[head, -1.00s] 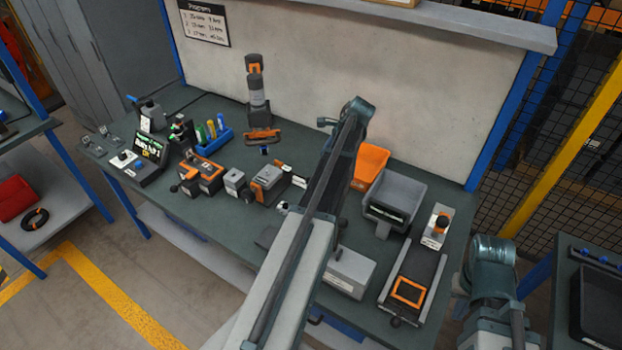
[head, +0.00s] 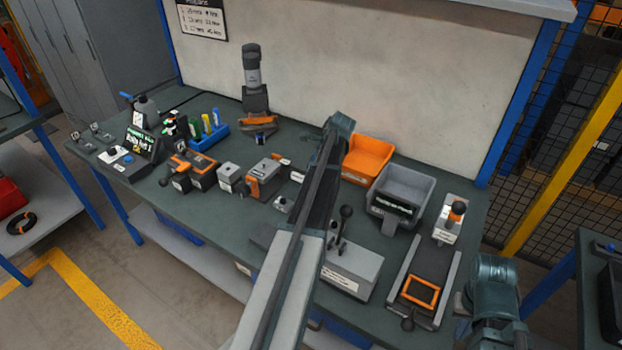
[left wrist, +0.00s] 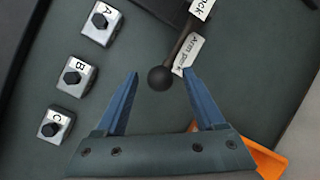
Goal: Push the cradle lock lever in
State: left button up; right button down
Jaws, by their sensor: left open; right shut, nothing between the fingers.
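The lever (left wrist: 172,55) shows in the left wrist view as a dark rod ending in a black ball knob (left wrist: 159,77). White tags lie along it; one reads "Arm park" (left wrist: 189,53), the other ends in "ock". My left gripper (left wrist: 160,74) is open, and the knob appears between its fingertips; whether they are level with it I cannot tell. In the head view my left arm hides the knob and that gripper; one white tag (head: 297,176) shows beside the arm. My right gripper (head: 480,300) is low at the right, shut and empty, its fingertips unclear.
Bolted blocks A (left wrist: 102,23), B (left wrist: 77,76) and C (left wrist: 56,125) stand in a row left of the knob. An orange bin (head: 368,160) and a grey bin (head: 402,195) stand right of my arm. A grey box with levers (head: 350,270) is nearer me.

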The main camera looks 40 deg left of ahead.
pick_arm(q)
jog(key=shift+a+f, duration=0.1)
grip_shut()
dwell(0.3)
dwell(1.1)
